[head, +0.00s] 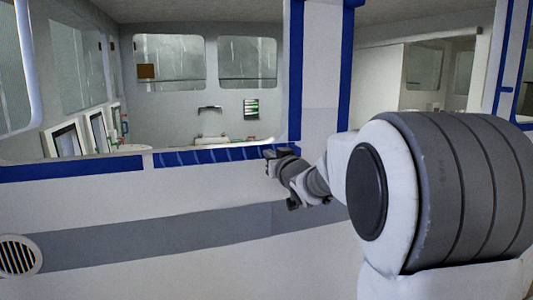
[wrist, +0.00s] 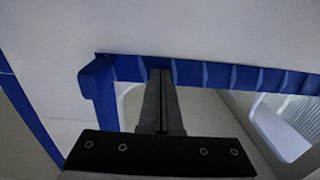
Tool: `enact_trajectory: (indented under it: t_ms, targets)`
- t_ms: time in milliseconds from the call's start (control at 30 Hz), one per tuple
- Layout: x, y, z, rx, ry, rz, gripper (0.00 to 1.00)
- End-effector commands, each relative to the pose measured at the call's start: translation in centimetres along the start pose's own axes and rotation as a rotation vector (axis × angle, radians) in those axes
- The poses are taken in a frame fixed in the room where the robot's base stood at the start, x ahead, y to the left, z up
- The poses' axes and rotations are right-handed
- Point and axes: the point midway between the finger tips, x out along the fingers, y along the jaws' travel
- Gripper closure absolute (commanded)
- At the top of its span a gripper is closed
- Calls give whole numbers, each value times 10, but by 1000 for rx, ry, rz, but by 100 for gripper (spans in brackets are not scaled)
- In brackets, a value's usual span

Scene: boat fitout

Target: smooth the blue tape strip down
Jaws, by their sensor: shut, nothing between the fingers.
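The blue tape strip (head: 212,156) runs along the top edge of the white wall below the window opening in the head view. Several raised creases cross it. In the wrist view the strip (wrist: 215,75) runs left to right, with several lifted folds right of the fingers. My gripper (head: 268,153) is at the strip's right end in the head view. In the wrist view its two fingers (wrist: 161,73) are shut together, empty, with their tips over the strip. I cannot tell whether they press on it.
Flat blue tape (head: 70,168) continues along the wall at the left. A white pillar (head: 319,65) with blue-taped edges stands right of the strip. A round vent (head: 18,256) is low at the left. Screens (head: 97,132) stand beyond the opening.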

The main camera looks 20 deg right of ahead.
Motion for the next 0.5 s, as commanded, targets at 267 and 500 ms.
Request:
enact_trajectory:
  t_ms: [267, 500]
  targets:
    - [0, -1, 0, 0, 0, 0, 100]
    - [1, -20, 2, 0, 4, -2, 100]
